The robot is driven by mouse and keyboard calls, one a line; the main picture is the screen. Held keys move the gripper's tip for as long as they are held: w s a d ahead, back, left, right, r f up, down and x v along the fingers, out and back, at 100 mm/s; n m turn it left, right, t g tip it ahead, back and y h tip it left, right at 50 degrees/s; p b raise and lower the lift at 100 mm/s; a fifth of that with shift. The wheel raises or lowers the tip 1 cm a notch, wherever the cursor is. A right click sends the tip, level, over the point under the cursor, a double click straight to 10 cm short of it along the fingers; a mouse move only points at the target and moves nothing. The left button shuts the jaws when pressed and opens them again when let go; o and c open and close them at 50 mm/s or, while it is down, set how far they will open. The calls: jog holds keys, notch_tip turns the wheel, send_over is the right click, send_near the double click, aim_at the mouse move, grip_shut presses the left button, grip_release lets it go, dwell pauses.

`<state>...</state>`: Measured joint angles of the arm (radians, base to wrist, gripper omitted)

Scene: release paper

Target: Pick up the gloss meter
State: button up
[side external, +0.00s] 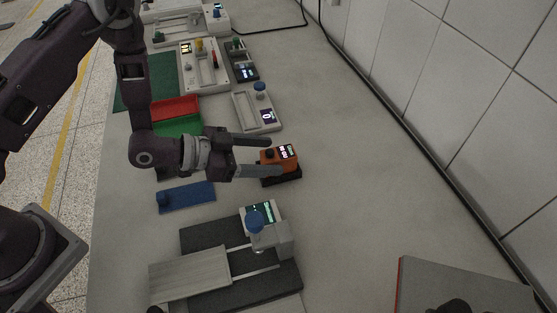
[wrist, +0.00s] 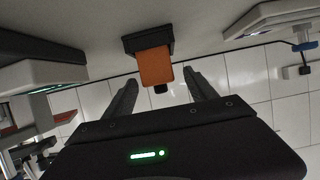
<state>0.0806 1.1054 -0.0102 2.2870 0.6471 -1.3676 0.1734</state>
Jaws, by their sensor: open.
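The gloss meter appears to be the small orange device (side external: 281,158) with a lit display and a dark base, on the bench in the side view. It also shows in the wrist view (wrist: 156,66), just beyond my fingertips and roughly centred between them. My gripper (side external: 274,156) is open, with one finger on the far side of the orange device and one on its near side. In the wrist view my gripper (wrist: 163,80) has its fingers spread and nothing held between them. Whether a finger touches the device I cannot tell.
A blue block (side external: 187,197) lies near my gripper, with red (side external: 175,107) and green (side external: 178,126) trays behind it. A grey instrument (side external: 256,112) stands behind the device. A dark-based apparatus (side external: 205,237) is in front.

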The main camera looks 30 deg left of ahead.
aim_at(291, 154)
jog(key=x, duration=0.6)
jog(key=shift+w+d+r, duration=0.15)
jog(key=shift+d+r, duration=0.05)
jog(key=shift+r, duration=0.15)
grip_shut()
